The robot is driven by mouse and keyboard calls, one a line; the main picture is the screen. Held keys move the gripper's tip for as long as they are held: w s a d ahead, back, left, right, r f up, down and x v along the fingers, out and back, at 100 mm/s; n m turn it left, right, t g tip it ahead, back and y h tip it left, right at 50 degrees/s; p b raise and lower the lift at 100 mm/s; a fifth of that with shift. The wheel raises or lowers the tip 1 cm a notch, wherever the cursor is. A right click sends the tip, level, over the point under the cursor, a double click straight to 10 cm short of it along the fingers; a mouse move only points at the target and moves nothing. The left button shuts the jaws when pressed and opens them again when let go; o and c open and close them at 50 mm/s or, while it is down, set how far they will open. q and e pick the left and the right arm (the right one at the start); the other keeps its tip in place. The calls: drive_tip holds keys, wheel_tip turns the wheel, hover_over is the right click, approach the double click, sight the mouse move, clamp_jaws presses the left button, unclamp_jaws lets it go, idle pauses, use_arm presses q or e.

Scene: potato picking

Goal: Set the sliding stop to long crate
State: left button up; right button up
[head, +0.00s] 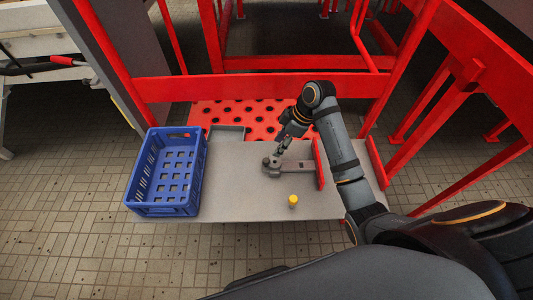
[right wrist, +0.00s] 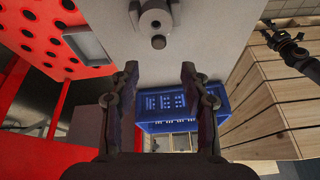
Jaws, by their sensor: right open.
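The sliding stop stands on the grey table (head: 240,205): a red upright plate (head: 319,164) on a grey bar (head: 297,166) that ends in a rounded grey block (head: 271,164). My right gripper (head: 281,149) is just above and behind that block, pointing down. In the right wrist view its two fingers (right wrist: 160,72) are apart with nothing between them. The grey block with its round pin (right wrist: 157,41) lies just beyond the fingertips. A blue crate (head: 148,209) sits empty on the table's left end. What looks like my left gripper (right wrist: 291,43) shows small in the right wrist view.
A small yellow-topped knob (head: 293,200) stands near the table's front edge. A red perforated plate (head: 225,112) and a shallow grey tray (head: 229,133) lie behind. Red frame bars (head: 260,87) surround the back and right. Wooden crates (right wrist: 270,90) show in the right wrist view.

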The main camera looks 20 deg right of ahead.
sight(266, 160)
drive_tip(key=p+x, duration=0.1)
drive_tip(key=x, duration=0.8)
drive_tip(key=shift+w+f, duration=0.1)
drive_tip(key=shift+f, duration=0.05)
drive_tip(key=shift+a+f, duration=0.1)
drive_tip(key=shift+f, duration=0.2)
drive_tip(key=c, duration=0.7)
drive_tip(key=shift+c, duration=1.1)
use_arm(q)
drive_tip(key=shift+r, duration=0.55)
use_arm(e)
clamp_jaws()
use_arm(q)
drive_tip(key=shift+w, duration=0.1)
